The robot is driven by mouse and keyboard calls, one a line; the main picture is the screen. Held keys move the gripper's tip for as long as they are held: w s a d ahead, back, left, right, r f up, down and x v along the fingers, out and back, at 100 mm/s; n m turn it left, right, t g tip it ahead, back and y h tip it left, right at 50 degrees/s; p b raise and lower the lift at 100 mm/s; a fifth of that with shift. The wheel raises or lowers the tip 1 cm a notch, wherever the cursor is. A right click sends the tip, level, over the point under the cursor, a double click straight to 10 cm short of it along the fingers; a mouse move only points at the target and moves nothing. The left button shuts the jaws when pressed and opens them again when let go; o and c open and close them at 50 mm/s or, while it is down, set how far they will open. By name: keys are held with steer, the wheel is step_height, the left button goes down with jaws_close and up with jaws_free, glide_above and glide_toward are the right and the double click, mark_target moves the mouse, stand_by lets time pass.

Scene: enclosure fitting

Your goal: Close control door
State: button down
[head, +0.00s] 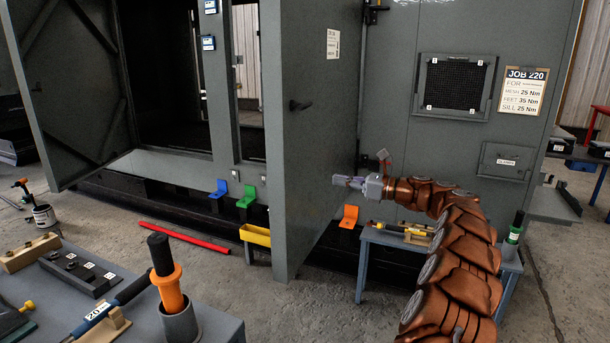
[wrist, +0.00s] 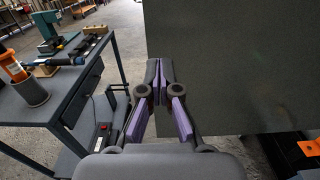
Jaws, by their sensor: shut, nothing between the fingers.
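In the wrist view the door (wrist: 235,65) fills the upper right as a flat dark panel. My gripper (head: 342,181) is at the right side of the door, at about lower-middle height. In the wrist view my gripper (wrist: 160,82) has its purple-padded fingers together and empty, near the door's left edge. I cannot tell whether the fingertips touch the door.
A low blue bench (head: 372,238) with tools stands below my arm. A workbench (head: 205,325) with an orange-handled tool is at front left. Blue, green, yellow and orange brackets sit along the sill. A red bar (head: 185,237) lies on the floor, which is otherwise fairly clear left of the door.

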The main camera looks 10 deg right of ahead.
mark_target(289, 172)
steer(key=p+x, duration=0.2)
steer(key=x, duration=1.2)
